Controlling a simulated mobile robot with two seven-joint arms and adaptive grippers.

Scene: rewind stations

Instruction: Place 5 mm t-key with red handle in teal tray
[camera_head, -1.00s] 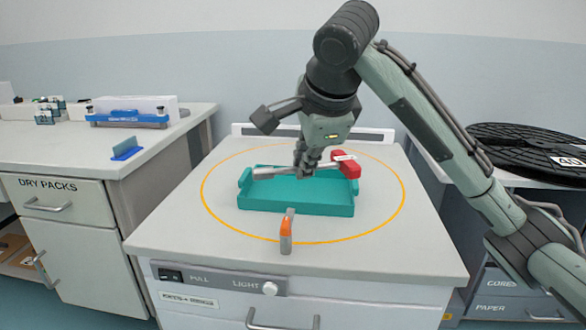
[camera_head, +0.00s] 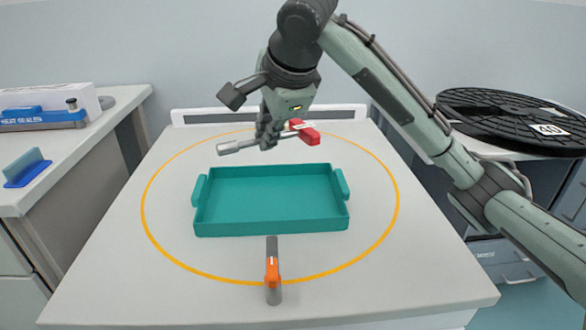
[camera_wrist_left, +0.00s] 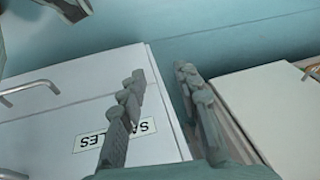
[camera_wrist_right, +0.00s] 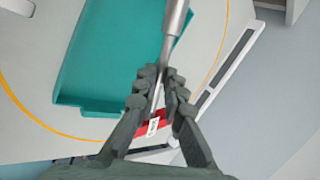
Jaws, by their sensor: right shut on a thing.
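The t-key has a red handle (camera_head: 305,131) and a grey metal shaft (camera_head: 237,146). My right gripper (camera_head: 268,138) is shut on its shaft, near the handle, and holds it roughly level above the table at the tray's far edge. In the right wrist view the shaft (camera_wrist_right: 174,25) runs up between the fingers (camera_wrist_right: 162,85), and the red handle (camera_wrist_right: 152,125) with a white label lies behind them. The teal tray (camera_head: 270,224) is empty on the table. My left gripper (camera_wrist_left: 160,100) is open and empty, seen only in the left wrist view, near white drawer fronts.
An orange ring (camera_head: 150,228) is marked around the tray on the table (camera_head: 120,270). A black reel (camera_head: 510,115) lies at right, a blue holder (camera_head: 28,168) at left.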

